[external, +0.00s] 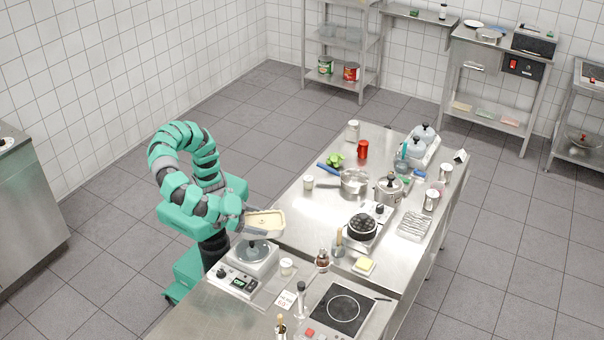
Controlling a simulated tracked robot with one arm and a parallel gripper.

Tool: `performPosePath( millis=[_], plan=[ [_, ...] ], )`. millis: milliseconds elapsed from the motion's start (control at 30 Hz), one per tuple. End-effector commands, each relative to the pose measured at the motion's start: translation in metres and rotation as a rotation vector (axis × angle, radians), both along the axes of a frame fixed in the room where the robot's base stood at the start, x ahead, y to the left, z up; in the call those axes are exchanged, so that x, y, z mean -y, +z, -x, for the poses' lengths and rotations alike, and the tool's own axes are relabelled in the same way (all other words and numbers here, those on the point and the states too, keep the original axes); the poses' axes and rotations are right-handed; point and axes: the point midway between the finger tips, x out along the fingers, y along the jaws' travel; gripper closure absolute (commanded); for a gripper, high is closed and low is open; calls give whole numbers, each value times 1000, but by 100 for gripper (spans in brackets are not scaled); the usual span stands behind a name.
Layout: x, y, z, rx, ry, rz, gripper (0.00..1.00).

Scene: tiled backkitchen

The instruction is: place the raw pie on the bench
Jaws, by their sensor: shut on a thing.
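The raw pie (265,219) is a pale cream pie in a rectangular dish. It is beside the near left edge of the steel bench (290,213), over or just behind a scale-like appliance (252,262). My gripper (246,222) is at the left end of the dish and is shut on it. The fingers are small and partly hidden in this view. I cannot tell how high the dish is above the surface.
A pot (389,189), a pan (354,182), a red can (363,149) and a black pan on a burner (362,226) stand on the bench. A wire rack (415,225) lies at its right. The bench's left part is fairly clear.

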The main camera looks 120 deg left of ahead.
Motion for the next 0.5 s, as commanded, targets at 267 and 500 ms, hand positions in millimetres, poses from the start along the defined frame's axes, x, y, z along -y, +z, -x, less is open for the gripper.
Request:
performPosePath(
  millis=[267, 500],
  plan=[
    [125, -4, -5, 0, -290, 2, 64],
    [212, 1, 7, 1, -496, 4, 64]
  ],
)
